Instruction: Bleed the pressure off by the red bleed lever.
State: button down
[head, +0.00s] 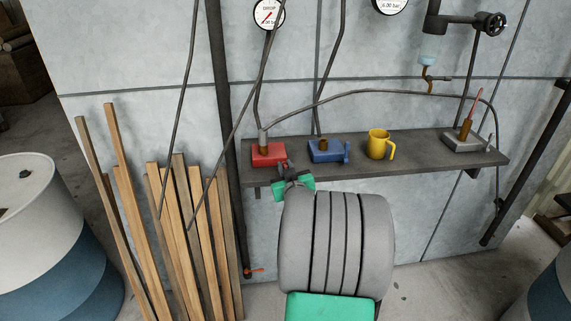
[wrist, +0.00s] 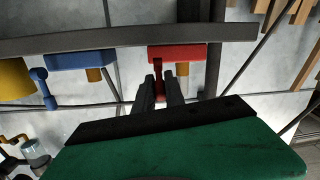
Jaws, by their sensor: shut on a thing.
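A red valve block (head: 268,154) sits at the left end of a dark wall shelf (head: 400,150), with a hose rising from it. It shows at the top of the wrist view (wrist: 178,53), where its red lever (wrist: 157,75) extends between my fingers. My gripper (head: 291,178) is at the front edge of the shelf, just right of the red block. Its fingers (wrist: 160,88) are shut on the red lever. In the head view my gripper mostly hides that lever. Two round gauges, left (head: 268,13) and right (head: 391,4), hang on the wall above.
A blue block with a lever (head: 326,151), a yellow mug (head: 377,145) and a grey block with a reddish upright handle (head: 465,141) share the shelf. Timber strips (head: 180,220) lean at left beside a white-and-blue drum (head: 50,230). Hoses cross the wall above the shelf.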

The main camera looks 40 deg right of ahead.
jog(key=g+p, duration=0.1)
jog(key=r+g+y+p, duration=0.1)
jog(key=p, duration=0.1)
jog(key=r+g+p, duration=0.1)
jog(key=p, duration=0.1)
jog(key=shift+w+d+y, duration=0.25)
jog(key=shift+w+y, duration=0.05)
jog(key=shift+w, duration=0.05)
jog(key=g+y+p, duration=0.1)
jog(key=p, duration=0.1)
jog(key=w+g+y+p, duration=0.1)
jog(key=g, duration=0.1)
jog(key=shift+d+r+p, duration=0.35)
jog(key=shift+r, duration=0.05)
jog(key=g, duration=0.1)
jog(key=w+g+y+p, duration=0.1)
jog(key=shift+w+d+m+g+y, duration=0.1)
jog(key=shift+d+m+g+y, duration=0.2)
jog(key=shift+d, duration=0.1)
jog(key=shift+w+d+g+y+p, duration=0.2)
jog(key=shift+g+y, duration=0.15)
jog(key=shift+g, duration=0.15)
jog(key=shift+w+d+g+y+p, duration=0.1)
jog(key=shift+g+y+p, duration=0.05)
jog(key=shift+g+y, duration=0.3)
jog(key=c, duration=1.5)
grip_release()
jog(key=shift+w+f+g, duration=0.1)
jog(key=shift+g, duration=0.15)
jog(key=shift+o, duration=0.5)
